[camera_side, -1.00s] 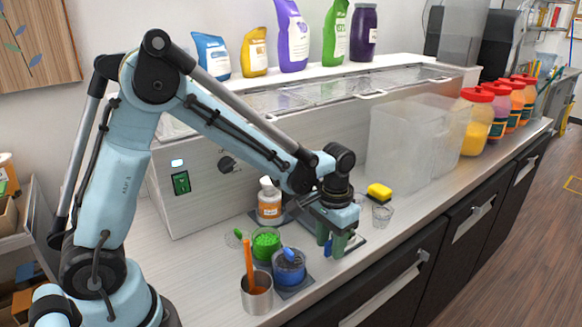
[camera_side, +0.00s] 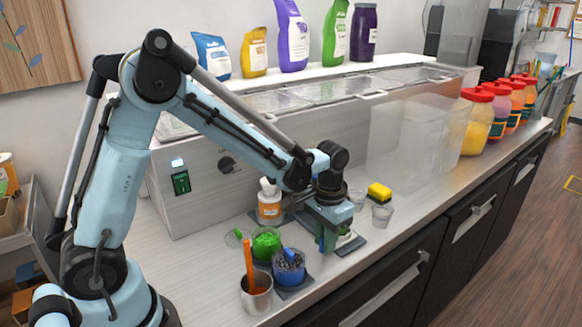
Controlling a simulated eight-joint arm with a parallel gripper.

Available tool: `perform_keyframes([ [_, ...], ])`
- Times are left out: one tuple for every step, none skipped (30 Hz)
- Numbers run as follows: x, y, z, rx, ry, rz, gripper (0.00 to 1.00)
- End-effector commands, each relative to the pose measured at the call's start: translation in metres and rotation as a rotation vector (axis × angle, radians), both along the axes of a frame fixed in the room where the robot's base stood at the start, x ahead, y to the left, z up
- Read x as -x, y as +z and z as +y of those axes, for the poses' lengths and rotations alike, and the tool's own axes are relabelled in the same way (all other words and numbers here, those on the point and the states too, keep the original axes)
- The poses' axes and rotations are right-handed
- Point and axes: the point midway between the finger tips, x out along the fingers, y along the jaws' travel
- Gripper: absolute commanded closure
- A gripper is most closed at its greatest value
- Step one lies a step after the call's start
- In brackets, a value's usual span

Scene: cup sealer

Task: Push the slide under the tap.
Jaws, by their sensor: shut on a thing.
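My gripper (camera_side: 328,238) is low over the counter, fingers pointing down and shut. Its fingers meet at a dark flat plate (camera_side: 353,246), which looks like the slide. The fingers and wrist hide the grip itself and much of the plate. A small pale piece shows on the plate just right of the fingers. I cannot clearly make out a tap. A bottle with a white top and orange label (camera_side: 269,208) stands behind and left of my gripper.
The counter's front edge is close.

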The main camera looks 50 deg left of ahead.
Motion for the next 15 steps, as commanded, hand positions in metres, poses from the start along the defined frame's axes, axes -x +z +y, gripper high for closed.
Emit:
perform_keyframes([
  [-0.001, 0.0, 0.011, -0.001, 0.007, -0.001, 1.0],
  [-0.001, 0.0, 0.016, -0.001, 0.006, -0.002, 1.0],
  [-0.001, 0.0, 0.021, -0.001, 0.006, -0.002, 1.0],
  [-0.001, 0.0, 0.025, -0.001, 0.005, -0.002, 1.0],
  [-0.001, 0.0, 0.028, -0.001, 0.004, -0.002, 1.0],
  [-0.001, 0.0, 0.03, -0.001, 0.004, -0.002, 1.0],
  [-0.001, 0.0, 0.031, -0.001, 0.003, -0.003, 1.0],
  [-0.001, 0.0, 0.032, -0.001, 0.002, -0.003, 1.0],
  [-0.001, 0.0, 0.032, -0.001, 0.001, -0.003, 1.0],
  [-0.001, 0.0, 0.031, -0.001, 0.0, -0.003, 1.0],
  [-0.001, 0.0, 0.031, -0.001, 0.0, -0.003, 1.0],
  [-0.001, 0.0, 0.031, -0.001, 0.0, -0.003, 1.0],
  [-0.001, 0.0, 0.031, -0.001, 0.0, -0.004, 1.0],
  [-0.001, 0.0, 0.031, -0.001, 0.0, -0.004, 1.0],
  [-0.001, 0.0, 0.031, -0.001, 0.0, -0.004, 1.0],
])
